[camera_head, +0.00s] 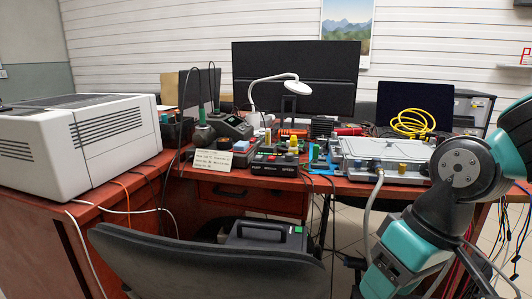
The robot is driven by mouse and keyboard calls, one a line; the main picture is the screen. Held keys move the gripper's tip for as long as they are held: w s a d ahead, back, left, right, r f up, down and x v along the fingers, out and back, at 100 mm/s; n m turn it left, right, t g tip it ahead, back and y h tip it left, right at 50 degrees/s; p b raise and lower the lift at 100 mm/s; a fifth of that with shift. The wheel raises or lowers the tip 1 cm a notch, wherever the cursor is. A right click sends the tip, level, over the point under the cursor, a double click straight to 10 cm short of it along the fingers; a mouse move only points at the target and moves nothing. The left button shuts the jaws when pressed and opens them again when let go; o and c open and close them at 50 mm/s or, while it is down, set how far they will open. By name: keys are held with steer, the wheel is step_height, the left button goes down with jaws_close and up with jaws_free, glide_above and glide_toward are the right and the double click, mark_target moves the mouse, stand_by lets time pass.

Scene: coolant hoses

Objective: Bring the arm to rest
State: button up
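My teal and grey arm fills the right side of the head view, with a round dark joint facing the camera. The end of the arm and my gripper are outside the picture. A flat silver metal unit (375,148) lies on the right part of the red-brown desk, partly hidden by my arm. A yellow fitting (402,168) shows at its front edge. A pale hose (371,197) hangs from its front, over the desk edge. I cannot tell where the hose's lower end is.
A large white machine (80,145) stands at left. Monitors (293,75), a coiled yellow cable (412,122), a magnifier lamp (296,87) and a control box (275,166) crowd the desk (330,182). A black chair (210,268) and a dark case (262,237) are in front. Loose wires hang at right.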

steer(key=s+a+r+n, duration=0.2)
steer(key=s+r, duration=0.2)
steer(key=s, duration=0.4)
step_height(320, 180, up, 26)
steer(key=p, duration=2.7)
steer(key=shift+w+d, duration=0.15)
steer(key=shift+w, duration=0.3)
